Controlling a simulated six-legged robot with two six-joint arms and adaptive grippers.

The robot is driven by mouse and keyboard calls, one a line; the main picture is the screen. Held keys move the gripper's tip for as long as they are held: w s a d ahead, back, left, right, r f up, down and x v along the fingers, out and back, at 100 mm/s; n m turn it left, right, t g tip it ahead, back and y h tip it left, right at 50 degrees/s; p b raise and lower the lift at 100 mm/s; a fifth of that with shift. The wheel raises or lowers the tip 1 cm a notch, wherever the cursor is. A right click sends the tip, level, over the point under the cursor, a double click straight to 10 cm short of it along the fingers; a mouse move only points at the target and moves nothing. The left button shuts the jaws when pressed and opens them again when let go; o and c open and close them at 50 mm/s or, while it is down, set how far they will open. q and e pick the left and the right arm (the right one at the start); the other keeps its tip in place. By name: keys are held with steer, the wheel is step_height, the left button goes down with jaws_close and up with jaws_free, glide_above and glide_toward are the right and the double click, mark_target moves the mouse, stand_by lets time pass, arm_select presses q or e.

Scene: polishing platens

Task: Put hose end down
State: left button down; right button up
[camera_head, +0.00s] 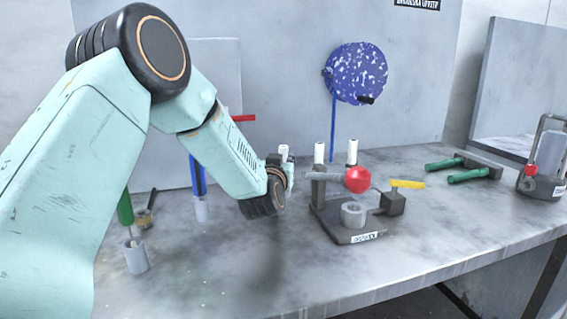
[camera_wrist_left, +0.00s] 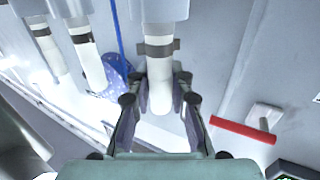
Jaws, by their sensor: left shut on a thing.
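A white hose end (camera_wrist_left: 158,92) with a grey collar stands between the two fingers of my left gripper (camera_wrist_left: 160,105) in the left wrist view. The gripper is shut on it. In the head view, a white tip (camera_head: 283,151) shows just beyond my left wrist, and the gripper (camera_head: 290,172) is mostly hidden behind my arm. Two more white-tipped pieces (camera_head: 320,152) (camera_head: 351,150) stand to its right. Similar white pieces (camera_wrist_left: 88,60) show at the upper left of the wrist view. My right gripper is in neither view.
A fixture with a red ball (camera_head: 358,180) and a yellow handle (camera_head: 407,184) stands right of my gripper. A speckled blue disc (camera_head: 357,73) is on the back panel. Green-handled tools (camera_head: 468,176) lie farther right. The front bench surface (camera_head: 300,275) is clear.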

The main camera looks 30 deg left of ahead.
arm_select(q)
steer(key=shift+s, duration=0.15)
steer(key=shift+f, duration=0.2)
